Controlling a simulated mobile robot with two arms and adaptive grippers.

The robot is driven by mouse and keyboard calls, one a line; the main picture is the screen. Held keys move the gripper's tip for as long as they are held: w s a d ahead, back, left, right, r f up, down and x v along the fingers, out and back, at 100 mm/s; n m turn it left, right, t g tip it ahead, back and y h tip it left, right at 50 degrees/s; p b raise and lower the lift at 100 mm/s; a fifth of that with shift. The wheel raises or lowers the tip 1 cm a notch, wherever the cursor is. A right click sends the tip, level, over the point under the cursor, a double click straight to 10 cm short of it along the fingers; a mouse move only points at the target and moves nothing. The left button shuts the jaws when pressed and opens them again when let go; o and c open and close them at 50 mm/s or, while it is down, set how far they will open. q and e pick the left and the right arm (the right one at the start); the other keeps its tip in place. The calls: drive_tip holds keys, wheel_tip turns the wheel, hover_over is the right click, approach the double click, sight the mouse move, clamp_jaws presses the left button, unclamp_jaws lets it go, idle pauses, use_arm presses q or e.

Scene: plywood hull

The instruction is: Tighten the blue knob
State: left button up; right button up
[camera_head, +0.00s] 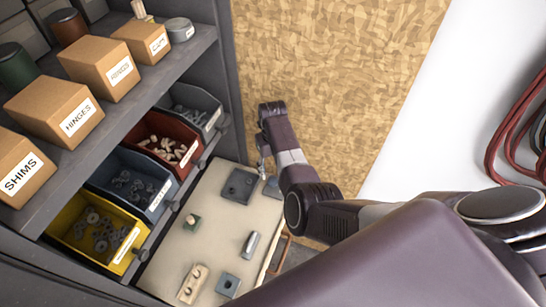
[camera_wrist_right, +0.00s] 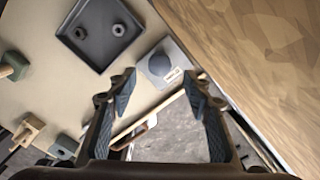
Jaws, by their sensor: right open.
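A round blue-grey knob (camera_wrist_right: 158,64) sits on a light plate with a small white label, at the edge of the pale work board (camera_wrist_right: 60,95). In the head view the knob is a small blue-grey shape (camera_head: 272,187), partly hidden by my right arm. My right gripper (camera_wrist_right: 160,88) is open and empty. Its two fingers are spread, and the knob shows beyond the gap between their tips, apart from them. In the head view the right gripper (camera_head: 263,165) hangs over the board's far right edge. My left gripper is in neither view.
A dark square tray (camera_wrist_right: 100,34) with two nut-like parts lies beside the knob. A shelf with bins (camera_head: 125,185) is at left; a plywood panel (camera_head: 330,60) stands close behind.

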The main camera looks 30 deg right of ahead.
sight(273, 180)
wheel_tip(273, 180, up, 6)
drive_tip(key=shift+r, duration=0.25)
